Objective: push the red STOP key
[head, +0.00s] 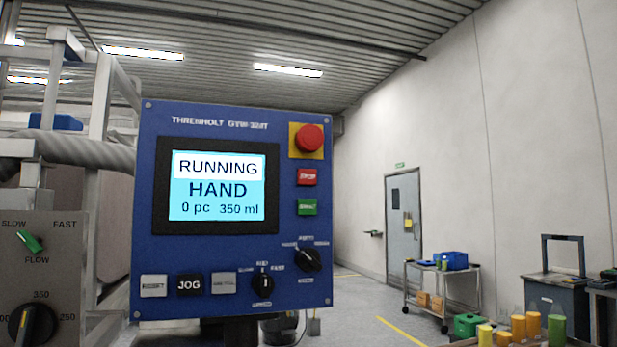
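The blue control panel (220,110) fills the middle of the head view. The red STOP key (307,177) is a small rectangular key on its right side, with blurred lettering. It sits below the round red mushroom button (309,138) on a yellow plate and above a green key (307,207). The screen (218,186) reads RUNNING, HAND, 0 pc, 350 ml. Nothing covers the red key. Neither of my grippers shows in the head view.
Below the screen are RESET (154,286), JOG (190,285) and a grey key (223,283), plus two black knobs (262,284). A grey box (62,250) with flow and volume knobs stands left. A cart (441,290) and colored containers (525,328) stand right.

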